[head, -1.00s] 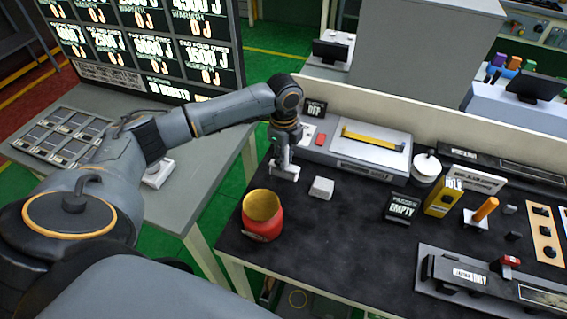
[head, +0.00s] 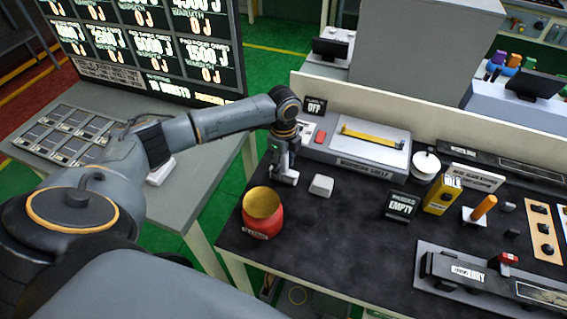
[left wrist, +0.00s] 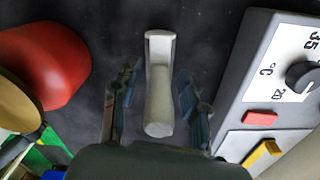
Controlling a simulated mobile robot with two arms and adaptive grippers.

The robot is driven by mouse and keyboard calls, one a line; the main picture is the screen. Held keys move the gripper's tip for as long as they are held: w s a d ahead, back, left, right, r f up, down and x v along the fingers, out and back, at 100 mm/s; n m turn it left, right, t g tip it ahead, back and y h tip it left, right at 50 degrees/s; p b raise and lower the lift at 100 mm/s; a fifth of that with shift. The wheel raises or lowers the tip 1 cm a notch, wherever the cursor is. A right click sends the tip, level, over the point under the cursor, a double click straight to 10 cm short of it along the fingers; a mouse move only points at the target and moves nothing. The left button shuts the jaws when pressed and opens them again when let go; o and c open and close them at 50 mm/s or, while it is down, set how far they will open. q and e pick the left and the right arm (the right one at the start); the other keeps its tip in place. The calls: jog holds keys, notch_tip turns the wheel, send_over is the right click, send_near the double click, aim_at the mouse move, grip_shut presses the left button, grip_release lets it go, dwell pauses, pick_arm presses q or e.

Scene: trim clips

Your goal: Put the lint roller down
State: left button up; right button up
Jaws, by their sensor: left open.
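The lint roller, as I take it, is the pale grey-white piece (left wrist: 160,85) in the left wrist view, with a rounded lower part and a framed upper part. It lies between the two fingers of my left gripper (left wrist: 158,95). The fingers are open, with a dark gap on each side of it. In the head view my left gripper (head: 284,172) points down low over the black counter, behind the red jar. I cannot tell clearly whether the roller rests fully on the counter. My right gripper is not in view.
A red jar (head: 262,222) stands near the counter's left edge. A small white block (head: 321,185) lies right of my gripper. The warming shelf (head: 360,155) is close behind.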

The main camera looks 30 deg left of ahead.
pick_arm(q)
notch_tip(320, 180, up, 12)
jog(key=shift+r+b, duration=0.2)
jog(key=shift+b, duration=0.95)
